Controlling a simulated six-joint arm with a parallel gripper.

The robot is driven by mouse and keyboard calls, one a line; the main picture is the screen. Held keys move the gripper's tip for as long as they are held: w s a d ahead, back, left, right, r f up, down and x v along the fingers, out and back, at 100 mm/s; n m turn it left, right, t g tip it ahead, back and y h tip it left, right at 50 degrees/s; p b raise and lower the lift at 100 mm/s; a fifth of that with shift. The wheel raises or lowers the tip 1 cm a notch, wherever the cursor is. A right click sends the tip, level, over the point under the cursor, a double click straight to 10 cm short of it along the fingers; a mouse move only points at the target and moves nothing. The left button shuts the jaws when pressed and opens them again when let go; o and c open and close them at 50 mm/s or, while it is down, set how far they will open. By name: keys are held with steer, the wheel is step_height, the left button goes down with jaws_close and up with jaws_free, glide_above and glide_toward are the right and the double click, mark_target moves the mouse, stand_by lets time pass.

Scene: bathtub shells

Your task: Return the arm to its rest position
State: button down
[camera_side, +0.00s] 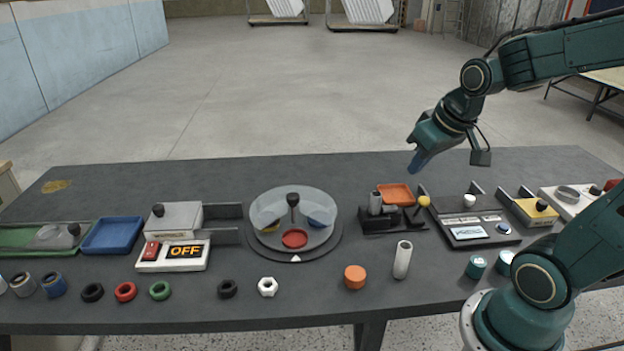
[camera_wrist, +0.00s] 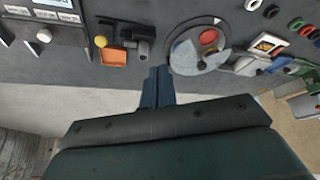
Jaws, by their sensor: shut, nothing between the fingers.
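My gripper (camera_side: 419,161) is raised in the air above the back edge of the dark table (camera_side: 130,187), right of centre in the side view. Its blue fingers are shut with nothing between them and point down and a little left. In the wrist view the gripper (camera_wrist: 158,72) also shows closed fingers, with the table beyond them. The gripper appears clear of everything on the table.
A round turntable (camera_side: 331,243) with a clear cover stands mid-table. An orange tray (camera_side: 395,194) and a yellow-knobbed lever (camera_side: 423,201) are right of it. A switch box reading OFF (camera_side: 173,253) and a blue tray (camera_side: 112,235) are left. Several rings and cylinders line the front.

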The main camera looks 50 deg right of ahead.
steer(key=s+a+r+n+y, duration=0.1)
steer(key=s+a+r+n, duration=0.2)
steer(key=s+a, duration=0.4)
steer(key=a+r, duration=0.1)
steer(key=a, duration=0.1)
steer(key=shift+s+a+r+t+y, duration=0.2)
steer(key=shift+s+a+t+y, duration=0.1)
steer(key=shift+s+a+t, duration=0.1)
steer(key=c, duration=2.1)
jaws_free()
